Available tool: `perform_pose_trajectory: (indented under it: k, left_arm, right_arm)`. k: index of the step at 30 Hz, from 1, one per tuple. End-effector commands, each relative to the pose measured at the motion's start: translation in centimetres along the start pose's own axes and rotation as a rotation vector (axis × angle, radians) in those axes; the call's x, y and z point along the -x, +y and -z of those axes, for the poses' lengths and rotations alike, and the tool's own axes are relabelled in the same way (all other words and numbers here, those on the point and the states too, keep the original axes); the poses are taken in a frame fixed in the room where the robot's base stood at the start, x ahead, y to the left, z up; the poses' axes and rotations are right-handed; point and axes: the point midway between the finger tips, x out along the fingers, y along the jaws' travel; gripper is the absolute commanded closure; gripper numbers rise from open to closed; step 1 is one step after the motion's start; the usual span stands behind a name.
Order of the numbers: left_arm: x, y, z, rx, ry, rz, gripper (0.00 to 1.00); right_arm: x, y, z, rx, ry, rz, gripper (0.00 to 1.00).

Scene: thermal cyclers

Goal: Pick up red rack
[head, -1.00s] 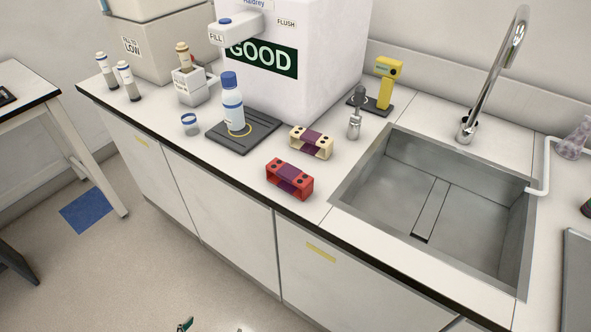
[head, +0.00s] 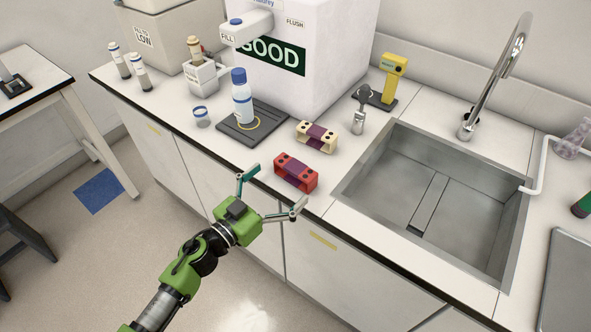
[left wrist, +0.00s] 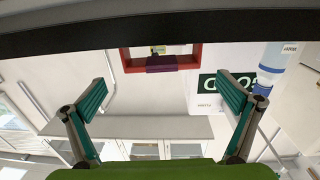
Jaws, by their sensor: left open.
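The red rack (head: 296,172), with a purple middle section and dark holes on top, sits on the counter near its front edge, left of the sink. It also shows in the left wrist view (left wrist: 190,62), at the upper middle beyond the fingers. My left gripper (head: 272,191) is open and empty, in front of the counter edge. Its two fingers point toward the rack and are apart from it. In the left wrist view the open fingers (left wrist: 165,95) stand wide to either side. My right gripper is not in view.
A cream rack (head: 316,136) stands just behind the red one. A blue-capped bottle (head: 242,98) stands on a dark mat (head: 262,133) to the left. The sink (head: 440,200) lies to the right. A yellow device (head: 394,78) and a white GOOD container (head: 330,50) stand behind.

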Motion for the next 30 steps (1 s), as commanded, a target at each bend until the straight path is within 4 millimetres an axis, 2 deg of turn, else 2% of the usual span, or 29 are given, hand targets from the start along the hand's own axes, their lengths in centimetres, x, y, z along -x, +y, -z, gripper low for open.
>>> perform_pose_trajectory:
  k: [1,8,16,20,26,30]
  left_arm:
    - [-0.7,0.0,0.1,0.000,0.000,0.000,0.00]
    - [-2.3,0.0,0.0,0.001,0.000,0.000,0.00]
    - [-6.1,-0.3,-0.2,0.001,0.002,0.000,0.00]
    - [-6.8,-0.3,-0.3,0.000,-0.001,0.000,0.00]
    - [-6.8,-0.3,-0.3,0.000,-0.001,0.000,0.00]
    - [-6.7,-0.3,-0.3,0.000,-0.001,0.000,0.36]
  right_arm:
    - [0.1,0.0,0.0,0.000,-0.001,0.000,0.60]
    - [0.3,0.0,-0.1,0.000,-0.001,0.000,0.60]
    - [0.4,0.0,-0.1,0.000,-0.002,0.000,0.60]
    - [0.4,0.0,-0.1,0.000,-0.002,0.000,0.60]
    - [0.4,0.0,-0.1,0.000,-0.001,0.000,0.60]
    - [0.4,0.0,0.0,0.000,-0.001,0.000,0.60]
